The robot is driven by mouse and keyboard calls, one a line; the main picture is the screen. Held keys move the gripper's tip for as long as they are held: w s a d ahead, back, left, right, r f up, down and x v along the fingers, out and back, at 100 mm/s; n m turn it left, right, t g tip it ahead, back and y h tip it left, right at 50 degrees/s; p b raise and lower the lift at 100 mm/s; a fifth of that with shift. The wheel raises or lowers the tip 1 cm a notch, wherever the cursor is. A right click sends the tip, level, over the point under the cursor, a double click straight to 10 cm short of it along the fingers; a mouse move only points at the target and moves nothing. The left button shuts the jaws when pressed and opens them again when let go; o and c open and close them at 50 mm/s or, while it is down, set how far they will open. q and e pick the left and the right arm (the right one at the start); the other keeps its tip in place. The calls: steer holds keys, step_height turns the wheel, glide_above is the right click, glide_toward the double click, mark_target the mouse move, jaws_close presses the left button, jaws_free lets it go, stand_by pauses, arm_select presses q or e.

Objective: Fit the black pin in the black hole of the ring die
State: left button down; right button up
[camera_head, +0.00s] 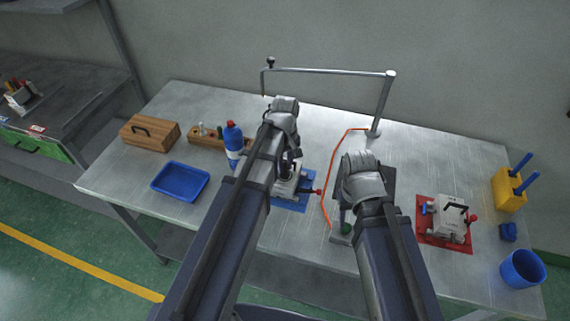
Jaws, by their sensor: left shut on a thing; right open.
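A white die block (286,186) sits on a blue mat (297,204), partly hidden behind my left arm. A red-tipped pin (312,191) sticks out on its right side. I cannot tell for certain that this block is the ring die, and its black hole is not discernible. My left gripper (290,163) points down just above this block, shut on a small dark thing, apparently the black pin, mostly hidden; I cannot tell whether it touches the block. My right gripper is open, largely hidden below its wrist, over the table right of the blue mat.
A second white die (447,221) with blue and red pins is on a red mat (425,240).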

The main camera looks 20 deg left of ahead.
arm_select(q)
steer(key=shift+f+b, duration=0.3)
steer(key=shift+f, duration=0.05)
arm_select(e)
steer(key=shift+f, duration=0.4)
arm_select(q)
steer(key=c, duration=0.6)
jaws_free()
steer(key=shift+r, duration=0.1)
steer(key=shift+c, duration=0.2)
arm_select(e)
steer(key=shift+r, duration=0.1)
arm_select(q)
steer(key=shift+r, duration=0.1)
arm_select(e)
steer(key=shift+r, duration=0.1)
arm_select(q)
step_height(320, 180, up, 8)
steer(key=p, duration=0.8)
steer(key=shift+f, duration=0.2)
arm_select(e)
step_height(320, 180, up, 8)
steer(key=shift+f, duration=0.2)
arm_select(q)
steer(key=shift+s, duration=0.1)
